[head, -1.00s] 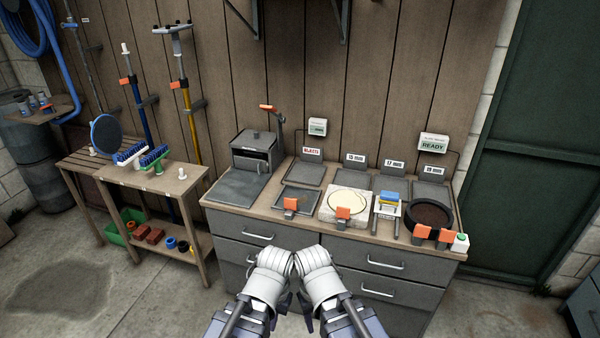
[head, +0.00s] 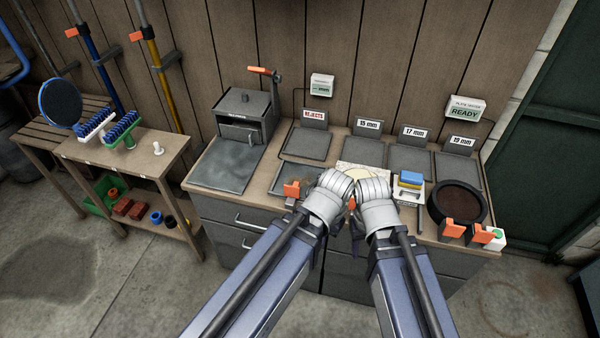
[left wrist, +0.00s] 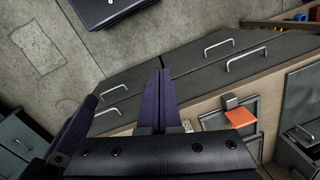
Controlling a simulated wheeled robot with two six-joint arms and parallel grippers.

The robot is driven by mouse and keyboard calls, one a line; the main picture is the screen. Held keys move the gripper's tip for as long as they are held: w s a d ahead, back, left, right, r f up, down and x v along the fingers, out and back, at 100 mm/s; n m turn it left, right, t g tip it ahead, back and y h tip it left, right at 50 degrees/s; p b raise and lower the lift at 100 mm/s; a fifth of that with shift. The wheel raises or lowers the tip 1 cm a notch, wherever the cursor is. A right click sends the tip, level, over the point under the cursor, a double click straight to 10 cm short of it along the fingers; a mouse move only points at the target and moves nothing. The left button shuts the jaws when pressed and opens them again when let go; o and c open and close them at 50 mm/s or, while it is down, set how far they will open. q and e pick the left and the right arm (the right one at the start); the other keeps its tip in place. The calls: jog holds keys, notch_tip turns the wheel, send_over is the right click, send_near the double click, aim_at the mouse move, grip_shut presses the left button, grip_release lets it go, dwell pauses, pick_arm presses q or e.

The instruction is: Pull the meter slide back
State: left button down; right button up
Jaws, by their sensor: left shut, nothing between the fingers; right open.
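Orange handles stand along the counter's front edge. Others (head: 451,230) are by the round dark pan at the right. I cannot tell which part is the meter slide. My left gripper (head: 333,190) is over the counter's front edge; its fingers (left wrist: 158,95) are shut and empty, apart from the orange handle. My right gripper (head: 373,192) is beside it, open, its fingertips hidden. Both wrists partly cover a pale slab with a round yellowish top (head: 366,172).
A grey box with a lever (head: 245,115) stands at the counter's left. Flat trays with size signs (head: 412,157) line the back. A green button (head: 499,235) is at the right corner. Drawers (head: 240,222) front the counter.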

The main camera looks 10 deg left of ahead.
pick_arm(q)
jog(key=shift+r, duration=0.1)
jog(key=w+a+r+n+t+p, duration=0.1)
jog(key=w+a, duration=0.3)
jog(key=w, duration=0.3)
jog(key=w+a+r+n+t+h+p, duration=0.1)
jog(key=w+a, duration=0.3)
jog(key=w, duration=0.4)
jog(key=w+a+r+n+t+p, duration=0.1)
jog(key=w+a, duration=0.3)
jog(key=w, duration=0.4)
jog(key=shift+w+a+r+t, duration=0.2)
jog(key=shift+a+r+t, duration=0.25)
jog(key=shift+r, duration=0.25)
jog(key=shift+d+f, duration=0.1)
jog(key=b, duration=1)
send_over(297, 184)
notch_tip(297, 184, down, 10)
jog(key=shift+r, duration=0.15)
jog(key=s, duration=0.2)
jog(key=s+p, duration=0.1)
jog(key=shift+s+r, duration=0.25)
jog(key=shift+s, duration=0.25)
